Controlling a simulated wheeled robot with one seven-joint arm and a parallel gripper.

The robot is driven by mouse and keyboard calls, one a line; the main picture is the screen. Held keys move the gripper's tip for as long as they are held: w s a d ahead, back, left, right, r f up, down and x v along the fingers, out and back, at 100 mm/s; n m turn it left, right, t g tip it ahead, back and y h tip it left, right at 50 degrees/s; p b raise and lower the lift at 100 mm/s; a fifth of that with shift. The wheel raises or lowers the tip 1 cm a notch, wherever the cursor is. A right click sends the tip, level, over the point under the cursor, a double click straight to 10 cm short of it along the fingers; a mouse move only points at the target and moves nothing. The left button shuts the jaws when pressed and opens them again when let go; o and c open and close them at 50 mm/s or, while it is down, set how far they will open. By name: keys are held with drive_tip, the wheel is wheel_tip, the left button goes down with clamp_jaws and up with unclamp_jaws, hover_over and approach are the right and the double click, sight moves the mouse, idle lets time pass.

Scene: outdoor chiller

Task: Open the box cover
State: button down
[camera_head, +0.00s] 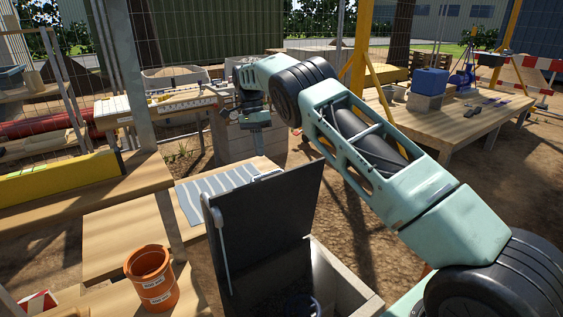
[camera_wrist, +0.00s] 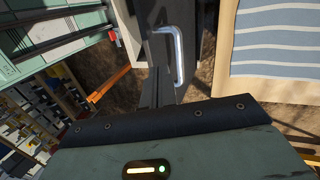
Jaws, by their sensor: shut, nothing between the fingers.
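The box cover (camera_head: 268,218) is a dark flat panel that stands raised, close to upright, over the box. The box (camera_head: 345,278) has a pale rim, and its dark inside shows to the right of the cover. A pale bar handle (camera_head: 222,245) runs along the cover's left side. The handle also shows in the wrist view (camera_wrist: 178,52), beyond the wrist housing. My gripper (camera_head: 256,122) is shut and empty, above and behind the cover, apart from it. Its fingertips are small and hard to make out in the head view.
An orange bucket (camera_head: 151,277) stands on wooden boards left of the box. A striped grey mat (camera_head: 217,191) lies on the wood behind the cover. A wooden table (camera_head: 445,118) with a blue box (camera_head: 430,81) stands at the back right. Bare ground lies between it and the box.

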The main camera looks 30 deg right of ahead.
drive_tip(key=s+a+r+n+t+y, duration=0.1)
drive_tip(key=s+a+n+t, duration=0.1)
drive_tip(key=s+a+n, duration=0.4)
drive_tip(key=s+d+f+m+t+p, duration=0.3)
drive_tip(key=s+d+f+t+p, duration=0.3)
drive_tip(key=d, duration=0.5)
drive_tip(key=s+d+r+m+t+p, duration=0.35)
drive_tip(key=s+t, duration=0.25)
drive_tip(key=s, duration=0.2)
drive_tip(key=p, duration=0.3)
approach(291, 175)
drive_tip(key=f+x, duration=0.1)
drive_tip(key=x, duration=0.3)
drive_tip(key=shift+w+a+h, duration=0.15)
drive_tip(key=shift+w+h, duration=0.25)
drive_tip(key=shift+w, duration=0.3)
